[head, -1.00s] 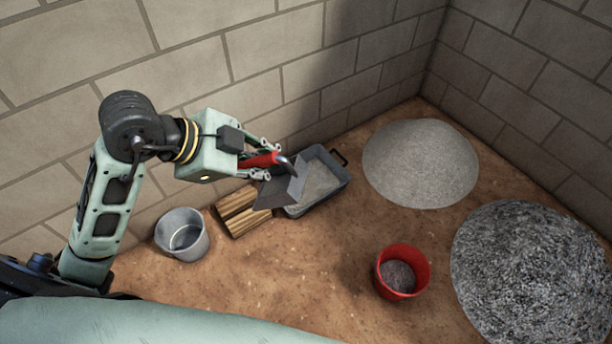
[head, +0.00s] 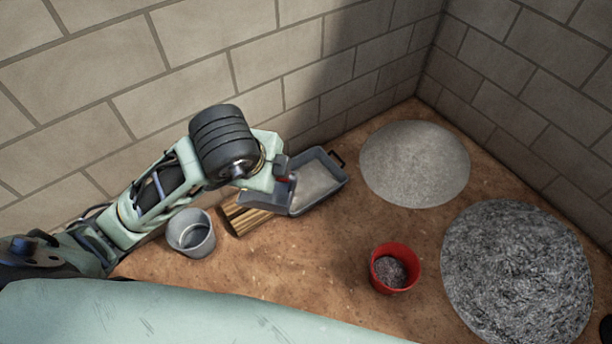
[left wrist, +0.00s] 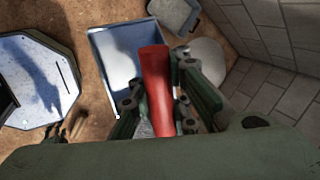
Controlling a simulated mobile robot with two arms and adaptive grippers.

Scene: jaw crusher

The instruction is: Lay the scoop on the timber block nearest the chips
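The scoop has a red handle (left wrist: 155,85) and a grey, flat-bottomed pan (left wrist: 113,62). My left gripper (left wrist: 158,92) is shut around the handle in the left wrist view. In the head view the wrist hides most of the fingers and handle; the scoop's pan (head: 264,199) shows below it, over the timber (head: 246,220). The timber is brown, lies on the ground and is partly covered by the pan. I cannot tell whether the pan touches it. A dark, coarse heap (head: 515,272), perhaps the chips, lies at the right. My right gripper is not in view.
A grey tray (head: 334,190) with pale material stands right beside the scoop. A metal bucket (head: 190,235) stands left of the timber. A red bucket (head: 408,263) and a pale fine heap (head: 415,163) are farther right. Block walls close the back. Ground before the timber is clear.

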